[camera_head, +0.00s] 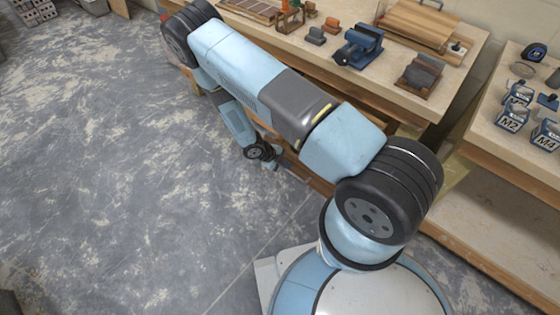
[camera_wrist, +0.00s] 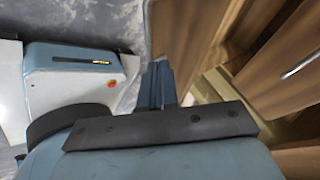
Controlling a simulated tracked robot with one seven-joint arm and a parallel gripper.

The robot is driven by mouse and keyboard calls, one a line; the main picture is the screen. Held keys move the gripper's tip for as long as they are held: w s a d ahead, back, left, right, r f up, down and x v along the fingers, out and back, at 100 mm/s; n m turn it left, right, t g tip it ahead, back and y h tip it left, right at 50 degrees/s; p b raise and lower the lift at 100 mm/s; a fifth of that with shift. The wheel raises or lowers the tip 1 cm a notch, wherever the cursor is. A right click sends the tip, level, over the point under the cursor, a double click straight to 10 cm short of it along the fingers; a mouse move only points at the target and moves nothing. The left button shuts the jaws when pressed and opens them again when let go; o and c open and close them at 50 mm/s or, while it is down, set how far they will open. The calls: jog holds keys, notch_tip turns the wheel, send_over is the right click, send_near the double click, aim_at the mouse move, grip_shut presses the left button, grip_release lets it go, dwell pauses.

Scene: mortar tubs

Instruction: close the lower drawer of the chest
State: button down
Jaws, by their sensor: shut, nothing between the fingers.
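My gripper (camera_head: 271,163) hangs low in front of the wooden bench, beyond my bent arm. In the wrist view, its blue fingers (camera_wrist: 158,82) are together and hold nothing. A brown wooden panel (camera_wrist: 185,35), seemingly the lower drawer's front, stands just right of the fingertips. I cannot tell whether they touch. More wooden fronts of the chest (camera_wrist: 282,75) show to the right, one with a bright metal handle (camera_wrist: 302,64). In the head view my arm hides most of the chest, so how far the drawer stands out is unclear.
The workbench (camera_head: 385,82) above carries a blue vise (camera_head: 360,46), a wooden press (camera_head: 418,22) and small blocks (camera_head: 316,36). A second bench with labelled tubs (camera_head: 514,117) is at right. The grey floor (camera_head: 120,170) at left is open.

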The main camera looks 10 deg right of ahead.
aim_at(300, 164)
jog(key=d, duration=0.1)
jog(key=w+d+f, duration=0.1)
jog(key=shift+w+d, duration=0.15)
jog(key=shift+d, duration=0.2)
jog(key=shift+w+d, duration=0.5)
jog(key=shift+d, duration=0.15)
